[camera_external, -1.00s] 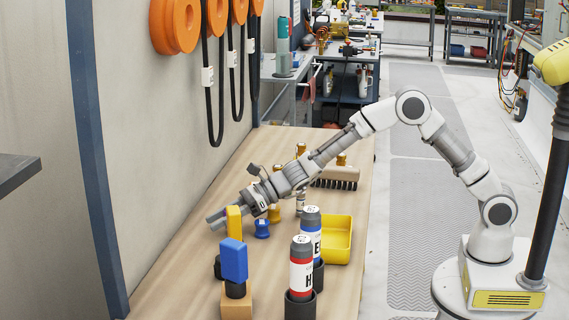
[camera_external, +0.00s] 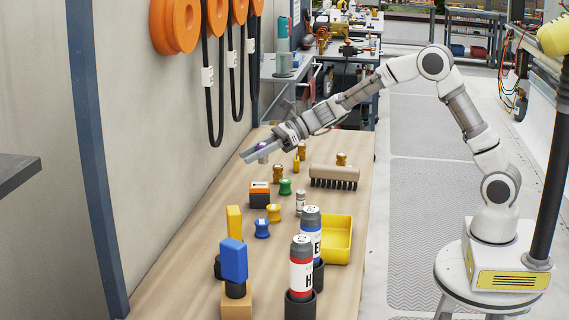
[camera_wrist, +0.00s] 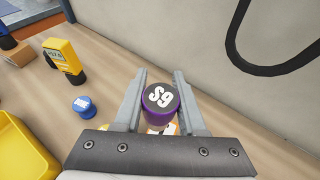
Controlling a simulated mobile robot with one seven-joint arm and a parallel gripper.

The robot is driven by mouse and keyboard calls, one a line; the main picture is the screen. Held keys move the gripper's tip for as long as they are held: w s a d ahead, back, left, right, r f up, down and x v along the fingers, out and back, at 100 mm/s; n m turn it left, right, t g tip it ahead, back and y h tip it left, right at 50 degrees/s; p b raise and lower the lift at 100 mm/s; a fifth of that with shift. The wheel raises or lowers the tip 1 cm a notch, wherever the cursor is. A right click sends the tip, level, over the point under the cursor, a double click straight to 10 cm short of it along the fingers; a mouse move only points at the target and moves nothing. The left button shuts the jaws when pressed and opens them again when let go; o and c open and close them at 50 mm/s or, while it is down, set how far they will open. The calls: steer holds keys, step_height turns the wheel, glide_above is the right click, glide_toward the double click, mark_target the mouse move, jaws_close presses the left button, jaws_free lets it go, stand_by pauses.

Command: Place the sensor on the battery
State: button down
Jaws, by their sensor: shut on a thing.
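My gripper (camera_external: 252,156) is raised above the far left part of the table, by the wall. A black and orange block, likely the battery (camera_external: 259,194), stands on the table below and nearer than my gripper. The sensor is apart from it. In the wrist view a pale thing shows just beneath the sensor, partly hidden; I cannot tell what it is.
A green spool (camera_external: 285,187), a yellow spool (camera_external: 273,212) and a blue spool (camera_external: 262,228) stand near the battery. A yellow meter (camera_wrist: 65,60), a brush (camera_external: 334,177), a yellow bin (camera_external: 337,240) and labelled cans (camera_external: 301,265) are around. The wall (camera_wrist: 210,40) is close.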

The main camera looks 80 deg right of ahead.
steer(key=s+d+r+p, duration=0.1)
steer(key=s+d+r, duration=0.1)
steer(key=d, duration=0.3)
steer(key=s+d+r+p, duration=0.1)
steer(key=s+d+r, duration=0.2)
steer(key=d, duration=0.2)
steer(key=b, duration=0.2)
glide_above(259, 195)
steer(key=w, duration=0.3)
steer(key=f, duration=0.7)
steer(key=shift+d+f, duration=0.2)
steer(key=shift+d, duration=0.15)
steer(key=shift+f+b, duration=0.6)
steer(key=shift+f, duration=1.4)
steer(key=shift+f, duration=0.15)
steer(key=shift+c, duration=2.4)
jaws_free()
